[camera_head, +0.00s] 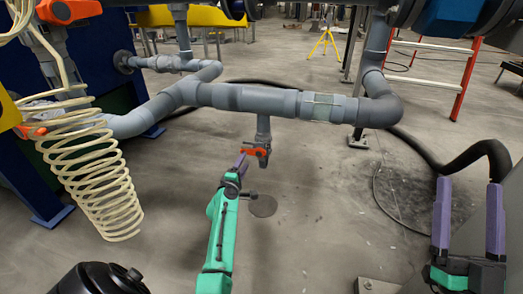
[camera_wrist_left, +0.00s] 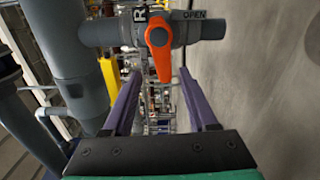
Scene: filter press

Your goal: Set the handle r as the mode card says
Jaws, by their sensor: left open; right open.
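The handle r (camera_head: 256,152) is an orange lever on a grey valve at the lower end of the short vertical pipe. In the left wrist view, the handle (camera_wrist_left: 159,45) lies crosswise to its pipe, beside an "R" tag and the word "OPEN". My left gripper (camera_head: 242,160) is open just left of the handle. In the wrist view, the lever's narrow end shows between its purple fingers (camera_wrist_left: 160,73); contact cannot be told. My right gripper (camera_head: 468,184) is open and empty at the right, far from the handle. No readable mode card shows.
A grey horizontal pipe (camera_head: 240,97) runs above the handle. A cream coiled hose (camera_head: 95,170) hangs at the left, near other orange handles (camera_head: 68,10). A black hose (camera_head: 440,168) lies at the right. The floor around the valve is mostly clear.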

